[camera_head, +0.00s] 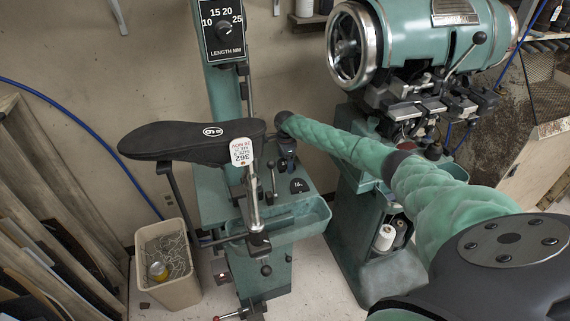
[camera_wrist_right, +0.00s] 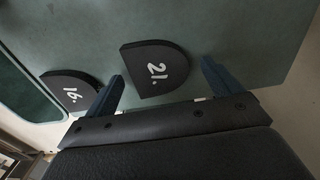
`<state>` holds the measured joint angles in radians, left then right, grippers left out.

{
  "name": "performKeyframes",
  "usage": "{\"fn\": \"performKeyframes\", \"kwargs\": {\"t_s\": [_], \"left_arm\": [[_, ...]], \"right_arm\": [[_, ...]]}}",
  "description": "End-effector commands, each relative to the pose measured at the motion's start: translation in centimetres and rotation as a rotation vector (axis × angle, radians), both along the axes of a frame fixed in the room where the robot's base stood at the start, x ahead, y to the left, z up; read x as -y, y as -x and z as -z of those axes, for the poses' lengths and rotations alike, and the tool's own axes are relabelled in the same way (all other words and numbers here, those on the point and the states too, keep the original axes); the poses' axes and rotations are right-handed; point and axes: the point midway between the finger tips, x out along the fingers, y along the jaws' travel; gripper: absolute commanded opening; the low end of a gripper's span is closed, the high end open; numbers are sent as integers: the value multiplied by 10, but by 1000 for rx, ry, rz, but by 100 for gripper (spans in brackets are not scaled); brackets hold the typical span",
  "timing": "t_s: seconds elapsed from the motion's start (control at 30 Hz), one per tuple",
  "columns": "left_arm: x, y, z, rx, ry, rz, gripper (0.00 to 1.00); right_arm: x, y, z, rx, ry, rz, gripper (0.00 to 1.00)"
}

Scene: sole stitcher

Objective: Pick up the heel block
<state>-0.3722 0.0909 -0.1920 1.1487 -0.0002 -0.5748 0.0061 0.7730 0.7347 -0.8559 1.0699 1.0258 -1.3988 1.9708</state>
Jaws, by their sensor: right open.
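Two black D-shaped heel blocks lie flat on the green machine table in the right wrist view. One is marked "21." (camera_wrist_right: 146,82) and the other, to its left, is marked "16." (camera_wrist_right: 62,83). My right gripper (camera_wrist_right: 161,70) is open, its two blue fingers pointing to either side of the "21." block; I cannot tell how far above it they are. In the head view the right gripper (camera_head: 287,160) points down at the table, and one black heel block (camera_head: 299,186) shows just below and right of it. The "21." block is not clearly seen there.
A black shoe last (camera_head: 180,142) with a white tag stands on a post left of the gripper. A green column with a length dial (camera_head: 223,30) rises behind. A green tray (camera_head: 300,222) lies in front, a bin (camera_head: 168,285) at lower left, and a large green machine (camera_head: 410,35) at right.

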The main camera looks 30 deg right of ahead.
Motion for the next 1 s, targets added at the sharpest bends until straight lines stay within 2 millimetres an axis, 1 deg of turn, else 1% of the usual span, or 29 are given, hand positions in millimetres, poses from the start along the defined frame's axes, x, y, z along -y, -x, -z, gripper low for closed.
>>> {"fn": "performKeyframes", "kwargs": {"t_s": [0.17,0.37,0.47,0.6,0.63,0.87,1.0], "left_arm": [[-3,3,5,4,-1,2,36],[-3,3,5,4,-1,2,36],[-3,3,5,6,-2,1,36],[-3,3,5,6,-2,1,36],[-3,3,5,6,-2,1,36],[-4,2,5,6,-2,0,36],[-4,2,7,0,-3,0,36]], "right_arm": [[1,0,8,0,1,0,91],[1,0,8,1,1,0,91],[1,0,8,1,1,0,73],[1,0,8,1,1,0,45],[1,0,8,1,1,1,40],[1,0,8,1,1,1,40],[1,0,4,1,0,0,40]]}}
